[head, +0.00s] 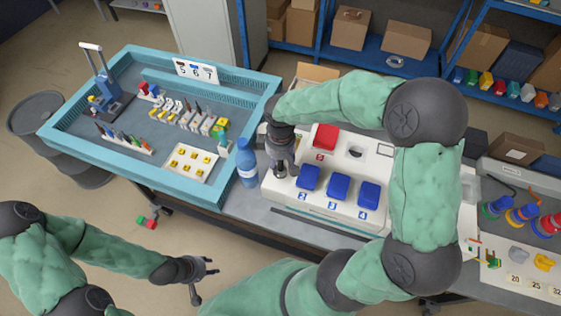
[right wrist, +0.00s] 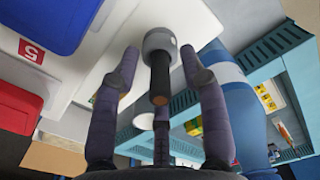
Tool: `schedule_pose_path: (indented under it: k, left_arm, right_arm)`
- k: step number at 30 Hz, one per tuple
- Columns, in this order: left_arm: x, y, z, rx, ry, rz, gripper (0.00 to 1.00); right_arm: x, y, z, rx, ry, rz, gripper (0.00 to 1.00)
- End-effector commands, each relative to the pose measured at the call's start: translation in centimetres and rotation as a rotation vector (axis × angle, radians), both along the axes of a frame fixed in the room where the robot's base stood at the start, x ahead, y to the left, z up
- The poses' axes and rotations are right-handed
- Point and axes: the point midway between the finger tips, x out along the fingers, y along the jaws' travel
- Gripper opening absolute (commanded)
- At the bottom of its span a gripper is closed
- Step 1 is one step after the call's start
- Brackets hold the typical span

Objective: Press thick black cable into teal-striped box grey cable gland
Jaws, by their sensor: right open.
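The thick black cable (right wrist: 160,82) shows in the right wrist view as a short stub with a copper-coloured end, coming out of the round grey cable gland (right wrist: 159,41). How deep it sits cannot be told. The gland is on the white box (head: 330,211), which has a thin teal stripe along its front. My right gripper (head: 283,168) points down over the box's left end and hides gland and cable in the head view. Its fingers, seen in the right wrist view (right wrist: 160,70), stand open around the cable. My left gripper (head: 203,281) is open and empty, low over the floor.
A blue-and-white bottle (head: 246,163) stands close left of the box; it also shows in the right wrist view (right wrist: 228,90). Blue covers (head: 338,187) and a red cover (head: 325,136) sit on the box. A teal tray (head: 130,167) with small parts is at the left.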

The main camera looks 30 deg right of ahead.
Motion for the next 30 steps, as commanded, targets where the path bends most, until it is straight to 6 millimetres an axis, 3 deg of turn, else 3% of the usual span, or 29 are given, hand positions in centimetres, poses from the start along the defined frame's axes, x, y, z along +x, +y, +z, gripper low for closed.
schedule_pose_path:
  k: [8, 21, 30]
  left_arm:
    - [0.0, 0.0, 0.0, 0.0, 0.0, 0.0, 0.38]
    - [0.0, 0.0, 0.0, 0.0, 0.0, 0.0, 0.38]
    - [0.0, 0.0, 0.4, 0.0, 0.0, 0.0, 0.38]
  right_arm:
    - [0.1, 0.0, 2.1, -0.001, -0.004, 0.0, 0.43]
    - [0.1, 0.0, 10.2, -0.001, -0.004, 0.001, 0.43]
    - [0.1, 0.0, 12.5, 0.0, -0.001, 0.0, 0.43]
